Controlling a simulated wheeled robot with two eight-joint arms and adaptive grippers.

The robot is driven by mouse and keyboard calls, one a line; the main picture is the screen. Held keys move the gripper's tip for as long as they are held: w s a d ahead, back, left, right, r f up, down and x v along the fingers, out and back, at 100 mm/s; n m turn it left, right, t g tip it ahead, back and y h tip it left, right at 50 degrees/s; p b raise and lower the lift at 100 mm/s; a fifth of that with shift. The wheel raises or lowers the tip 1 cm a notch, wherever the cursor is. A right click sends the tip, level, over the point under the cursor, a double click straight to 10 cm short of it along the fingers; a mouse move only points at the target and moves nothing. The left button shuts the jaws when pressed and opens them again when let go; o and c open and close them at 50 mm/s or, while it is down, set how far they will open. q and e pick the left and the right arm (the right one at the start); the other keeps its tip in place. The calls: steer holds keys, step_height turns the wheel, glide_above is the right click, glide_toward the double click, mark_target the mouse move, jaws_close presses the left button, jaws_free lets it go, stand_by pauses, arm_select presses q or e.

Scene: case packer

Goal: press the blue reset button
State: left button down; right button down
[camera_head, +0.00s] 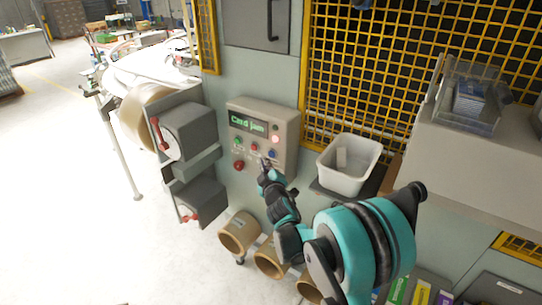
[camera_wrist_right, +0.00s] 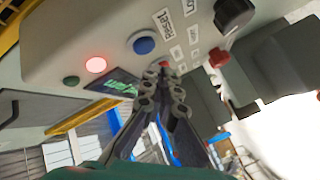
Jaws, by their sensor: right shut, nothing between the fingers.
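The blue reset button (camera_head: 272,153) is at the lower right of the grey control panel (camera_head: 284,116). In the right wrist view the blue button (camera_wrist_right: 144,45) has a pale ring, and a "Reset" label (camera_wrist_right: 163,20) is beside it. My right gripper (camera_head: 265,166) is shut and empty, its tips close to the panel face just below and left of the blue button. In the right wrist view the shut fingertips (camera_wrist_right: 164,72) are apart from the blue button, near a small red button. My left gripper is not in view.
The panel display (camera_head: 249,123) reads "Cmd jam", and a red lamp (camera_head: 275,139) glows. A red knob (camera_head: 239,165) is at lower left. A white bin (camera_head: 349,185) stands right of the panel; cardboard rolls (camera_head: 240,232) lie below. Yellow mesh (camera_head: 335,100) is behind.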

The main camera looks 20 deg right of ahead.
steer(key=shift+w+d, duration=0.35)
steer(key=shift+d, duration=0.1)
stand_by(1.2)
steer(key=shift+w+d, duration=0.25)
steer(key=shift+d, duration=0.05)
steer(key=shift+w+d+b, duration=0.25)
steer(key=shift+d+b, duration=0.05)
steer(key=shift+d, duration=0.1)
stand_by(0.7)
steer(key=shift+a, duration=0.1)
steer(key=shift+s+a, duration=0.55)
steer(key=shift+a, duration=0.05)
steer(key=shift+s+a+b, duration=0.25)
steer(key=shift+s+a, duration=0.55)
steer(key=shift+a, duration=0.2)
steer(key=shift+s+a+b, duration=0.2)
steer(key=shift+s+a, duration=0.55)
steer(key=shift+a, duration=0.25)
